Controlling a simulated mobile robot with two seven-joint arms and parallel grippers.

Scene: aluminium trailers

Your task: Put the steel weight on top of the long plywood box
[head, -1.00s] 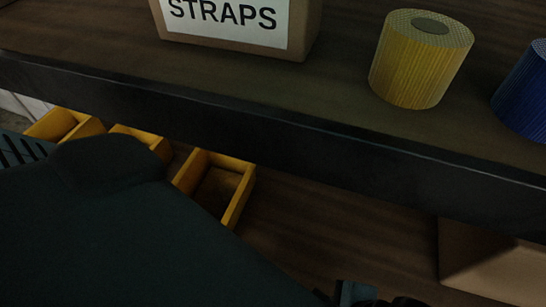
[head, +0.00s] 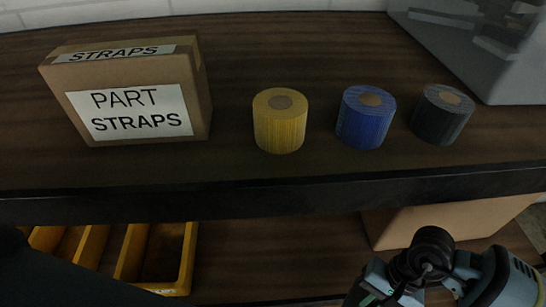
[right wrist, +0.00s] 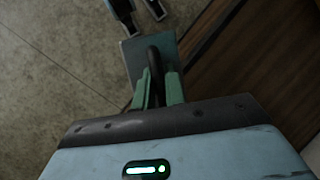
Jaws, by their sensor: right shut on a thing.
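In the right wrist view, my right gripper (right wrist: 158,88) has its two green fingers shut on a black curved handle. A flat grey block (right wrist: 148,55), which looks like the steel weight, shows just beyond the fingers at that handle. It is partly hidden by the fingers. Part of my right arm shows at the lower right of the head view, below the bench edge; the weight cannot be made out there. My left gripper is not in view. I cannot pick out the long plywood box for certain; a plain tan box (head: 440,222) stands under the bench top.
On the dark bench top (head: 250,185) stand a PART STRAPS carton (head: 140,105), a yellow roll (head: 280,125), a blue roll (head: 365,120) and a black roll (head: 441,115). A grey case (head: 480,50) is at the back right. Yellow bins (head: 185,262) sit below.

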